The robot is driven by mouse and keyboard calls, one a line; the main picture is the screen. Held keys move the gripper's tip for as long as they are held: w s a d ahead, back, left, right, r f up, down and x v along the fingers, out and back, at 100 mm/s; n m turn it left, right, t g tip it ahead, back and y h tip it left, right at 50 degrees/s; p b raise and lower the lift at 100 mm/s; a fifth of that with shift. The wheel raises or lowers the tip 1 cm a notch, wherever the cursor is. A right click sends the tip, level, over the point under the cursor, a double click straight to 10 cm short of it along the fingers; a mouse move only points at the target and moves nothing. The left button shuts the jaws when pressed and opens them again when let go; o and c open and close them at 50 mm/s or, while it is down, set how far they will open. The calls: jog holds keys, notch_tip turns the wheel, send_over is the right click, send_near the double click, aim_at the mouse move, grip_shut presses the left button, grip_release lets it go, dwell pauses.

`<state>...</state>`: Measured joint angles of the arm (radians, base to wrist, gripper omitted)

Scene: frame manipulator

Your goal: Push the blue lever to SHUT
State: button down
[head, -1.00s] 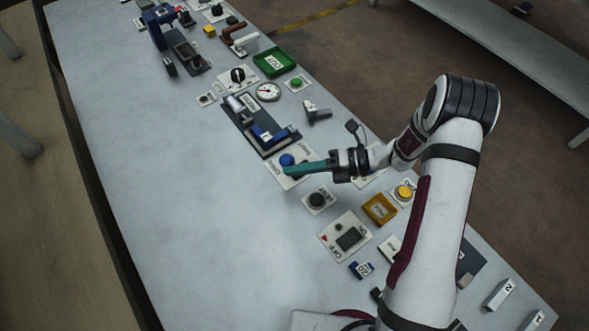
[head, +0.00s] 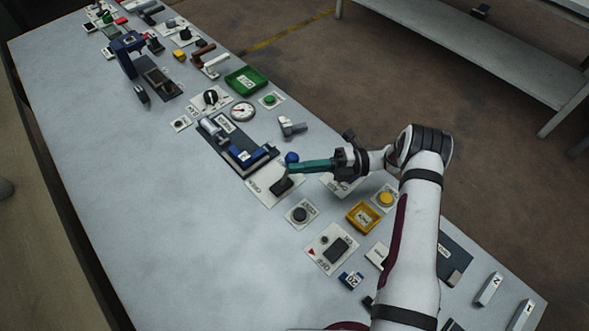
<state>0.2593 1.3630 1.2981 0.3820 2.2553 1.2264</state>
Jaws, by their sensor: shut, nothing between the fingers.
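The blue lever has a round blue knob (head: 291,157) above a dark base (head: 283,185) on a white labelled plate (head: 262,191). It leans toward the upper right, with its knob near the plate's upper right edge. My gripper (head: 291,167) is shut and empty, with its teal fingers pointing left. Its fingertips overlap the lever's stalk just under the knob; whether they touch it cannot be told. The lettering on the plate is too small to read surely, and part of the plate is hidden behind the fingers.
A dark fixture with a blue block (head: 246,157) stands close to the left. A dark round button (head: 299,214) and a yellow tray (head: 364,217) lie below. A grey handle (head: 292,127) stands above. The table's left side (head: 150,220) is clear.

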jog(key=shift+w+d+f, duration=0.3)
jog(key=shift+w+d, duration=0.15)
jog(key=shift+d, duration=0.1)
dwell(0.4)
jog(key=d, duration=0.2)
jog(key=w+d, duration=0.1)
jog(key=d, duration=0.4)
jog(key=shift+w+d+f, duration=0.1)
jog(key=shift+w+d, duration=0.05)
jog(key=s+a+r+n+g+h, duration=0.1)
jog(key=s+a+r+n+h, duration=0.1)
jog(key=s+r+n+h, duration=0.45)
jog(key=s+a+r+n+g+h, duration=0.2)
jog(key=s+r+n+h, duration=0.15)
jog(key=r+n, duration=0.55)
jog(key=s+d+n+t+h, duration=0.2)
jog(key=s+n+t+h, duration=0.4)
jog(key=s+n, duration=0.7)
jog(key=s, duration=0.6)
jog(key=shift+s+d+r, duration=0.2)
jog(key=shift+d+r, duration=0.1)
jog(key=shift+d, duration=0.05)
